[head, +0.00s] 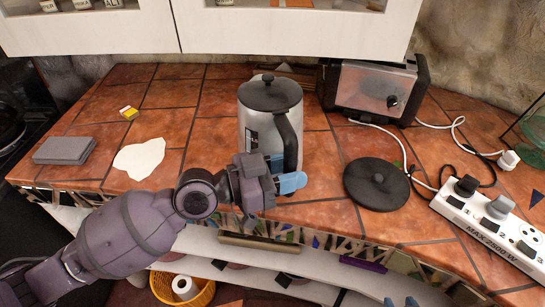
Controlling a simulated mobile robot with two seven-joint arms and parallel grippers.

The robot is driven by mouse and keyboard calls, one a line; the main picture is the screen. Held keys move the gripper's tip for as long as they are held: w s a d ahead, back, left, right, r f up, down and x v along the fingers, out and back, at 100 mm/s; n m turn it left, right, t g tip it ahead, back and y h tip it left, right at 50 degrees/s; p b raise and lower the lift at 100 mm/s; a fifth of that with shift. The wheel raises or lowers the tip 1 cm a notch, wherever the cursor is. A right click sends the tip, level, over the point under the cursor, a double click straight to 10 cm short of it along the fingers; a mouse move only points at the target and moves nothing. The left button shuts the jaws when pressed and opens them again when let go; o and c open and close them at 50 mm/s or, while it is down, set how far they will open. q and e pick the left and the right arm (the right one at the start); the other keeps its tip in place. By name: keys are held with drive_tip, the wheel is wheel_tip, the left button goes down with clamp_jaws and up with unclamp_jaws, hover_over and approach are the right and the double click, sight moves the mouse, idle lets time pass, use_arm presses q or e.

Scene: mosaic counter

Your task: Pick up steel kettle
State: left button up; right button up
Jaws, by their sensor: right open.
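The steel kettle (256,130) stands upright on the tiled counter, with a black lid and a black handle (289,138) facing front right. My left gripper (285,177) is at the lower end of the handle, in front of the kettle. One blue fingertip shows to the right. The gripper body hides the kettle's lower front, and I cannot tell whether the fingers are closed on the handle. My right gripper (400,302) shows only as blue fingertips at the bottom edge, open and below the counter front, away from the kettle.
A toaster (370,88) stands behind right of the kettle. A black round lid (376,184) lies to its right, and a white power strip (490,228) with cords lies farther right. Cabinets (300,30) overhang the back.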

use_arm(q)
clamp_jaws()
drive_tip(key=shift+r, duration=0.2)
idle(0.8)
